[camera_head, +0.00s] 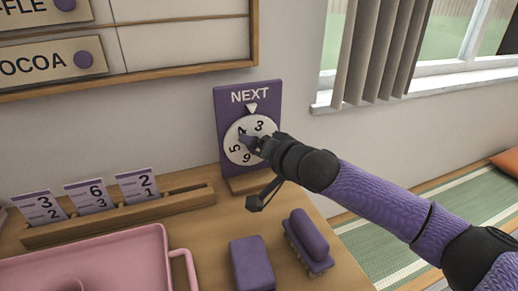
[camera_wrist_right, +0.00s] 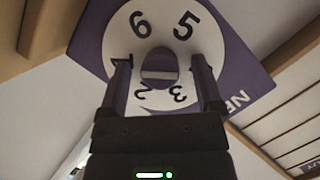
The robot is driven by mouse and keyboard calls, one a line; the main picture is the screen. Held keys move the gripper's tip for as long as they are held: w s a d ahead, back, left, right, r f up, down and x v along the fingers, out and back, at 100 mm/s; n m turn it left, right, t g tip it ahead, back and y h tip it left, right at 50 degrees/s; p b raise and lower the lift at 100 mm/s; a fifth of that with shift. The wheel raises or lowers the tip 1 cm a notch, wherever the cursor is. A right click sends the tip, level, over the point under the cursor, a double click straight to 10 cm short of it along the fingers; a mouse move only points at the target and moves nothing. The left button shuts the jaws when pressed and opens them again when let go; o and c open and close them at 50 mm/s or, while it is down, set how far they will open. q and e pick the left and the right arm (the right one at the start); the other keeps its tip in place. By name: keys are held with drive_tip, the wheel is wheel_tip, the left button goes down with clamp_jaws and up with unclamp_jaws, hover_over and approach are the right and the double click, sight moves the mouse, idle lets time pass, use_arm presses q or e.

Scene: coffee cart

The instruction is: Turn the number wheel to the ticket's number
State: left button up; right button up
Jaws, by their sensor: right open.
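The number wheel (camera_head: 234,154) is a white disc on an upright purple board (camera_head: 226,106) marked NEXT. A white pointer (camera_head: 252,108) sits above the disc, and the 4 and 3 show near it, on either side. In the right wrist view the wheel (camera_wrist_right: 125,22) shows 6, 5, 2 and 3, with part of its face hidden by my fingers. My right gripper (camera_wrist_right: 160,62) is open, with one finger on each side of the wheel's purple knob (camera_wrist_right: 158,66). My left gripper is out of view.
A pink tray (camera_head: 125,248) with a handle lies at the front left. A purple block (camera_head: 252,265) and a purple brush (camera_head: 308,242) lie on the wooden counter below the wheel. The wooden ticket rail (camera_head: 190,201) is left of the board. A window with blinds (camera_head: 372,50) is at right.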

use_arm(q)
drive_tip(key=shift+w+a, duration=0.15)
use_arm(e)
drive_tip(key=shift+c, duration=0.3)
drive_tip(key=c, duration=0.5)
clamp_jaws()
drive_tip(key=shift+f+m+y+b, duration=0.3)
drive_tip(key=shift+m+b, duration=0.2)
drive_tip(key=shift+b, duration=0.4)
drive_tip(key=m+y+b, duration=0.1)
drive_tip(key=m+b, duration=0.1)
drive_tip(key=b, duration=0.1)
drive_tip(key=shift+d+m, duration=0.1)
drive_tip(key=shift+m, duration=0.3)
drive_tip(key=shift+m+y+b, duration=0.4)
drive_tip(key=shift+m+b, duration=0.15)
drive_tip(key=shift+m, duration=0.05)
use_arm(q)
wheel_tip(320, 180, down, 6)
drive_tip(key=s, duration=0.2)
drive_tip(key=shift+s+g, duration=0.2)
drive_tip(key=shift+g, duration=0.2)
use_arm(e)
drive_tip(key=shift+r, duration=0.15)
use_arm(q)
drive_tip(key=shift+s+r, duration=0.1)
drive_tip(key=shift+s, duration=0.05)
use_arm(e)
drive_tip(key=shift+m, duration=0.3)
